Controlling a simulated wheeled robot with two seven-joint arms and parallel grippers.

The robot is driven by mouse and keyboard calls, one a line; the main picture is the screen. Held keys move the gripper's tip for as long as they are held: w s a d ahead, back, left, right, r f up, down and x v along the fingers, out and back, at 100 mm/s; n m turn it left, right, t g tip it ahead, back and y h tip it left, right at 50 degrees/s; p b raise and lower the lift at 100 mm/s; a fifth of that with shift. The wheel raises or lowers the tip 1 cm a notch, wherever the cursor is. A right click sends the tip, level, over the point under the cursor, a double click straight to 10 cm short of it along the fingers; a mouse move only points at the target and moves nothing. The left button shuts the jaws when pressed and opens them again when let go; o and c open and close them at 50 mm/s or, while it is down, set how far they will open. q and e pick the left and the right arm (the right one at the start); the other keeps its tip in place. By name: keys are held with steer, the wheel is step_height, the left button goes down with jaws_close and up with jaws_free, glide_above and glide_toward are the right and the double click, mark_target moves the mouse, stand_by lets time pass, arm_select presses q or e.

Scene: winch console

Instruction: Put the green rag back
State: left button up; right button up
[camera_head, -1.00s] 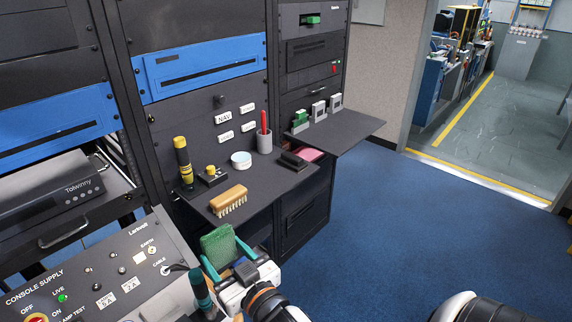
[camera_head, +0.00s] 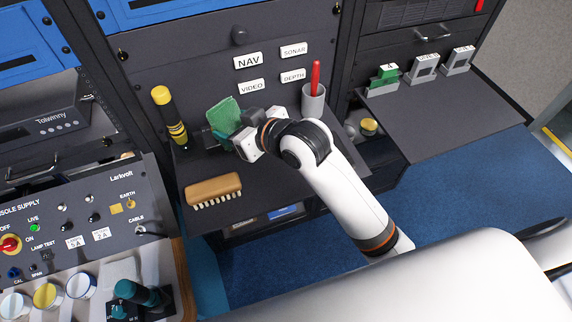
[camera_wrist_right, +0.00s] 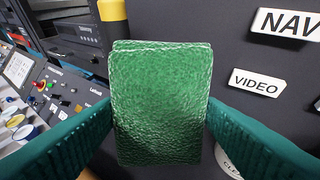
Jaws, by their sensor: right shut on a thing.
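The green rag (camera_head: 224,115) is held upright in my right gripper (camera_head: 232,133), above the back of the middle shelf (camera_head: 250,190). In the right wrist view the rag (camera_wrist_right: 160,95) fills the middle, with a teal finger against each side. In the head view, rag and gripper cover part of a dark object on the shelf; whether the rag touches anything below cannot be told. My left gripper is out of view.
A yellow-and-black torch (camera_head: 170,117) stands left of the rag, and a wooden brush (camera_head: 213,188) lies in front. A grey cup with a red pen (camera_head: 314,95) stands to the right. The control console (camera_head: 80,215) is at left. The right-hand shelf (camera_head: 445,120) is mostly bare.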

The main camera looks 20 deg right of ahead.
steer(key=a+n+g, duration=0.2)
steer(key=g, duration=0.1)
steer(key=a+n+g, duration=0.1)
steer(key=n+g, duration=0.1)
steer(key=shift+s+a+f+y, duration=0.1)
steer(key=shift+s+a+y, duration=0.15)
steer(key=shift+a+y, duration=0.15)
steer(key=s+f+n+g+h, duration=0.1)
steer(key=s+n+g+h, duration=0.1)
steer(key=n+g, duration=0.2)
steer(key=n+g+h+p, duration=0.25)
steer(key=n+h, duration=0.25)
steer(key=n, duration=0.4)
glide_above(283, 175)
step_height(283, 175, down, 5)
steer(key=shift+r, duration=0.15)
steer(key=shift+f+p, duration=0.5)
steer(key=shift+f, duration=1.75)
steer(key=o, duration=0.9)
steer(key=shift+d, duration=0.1)
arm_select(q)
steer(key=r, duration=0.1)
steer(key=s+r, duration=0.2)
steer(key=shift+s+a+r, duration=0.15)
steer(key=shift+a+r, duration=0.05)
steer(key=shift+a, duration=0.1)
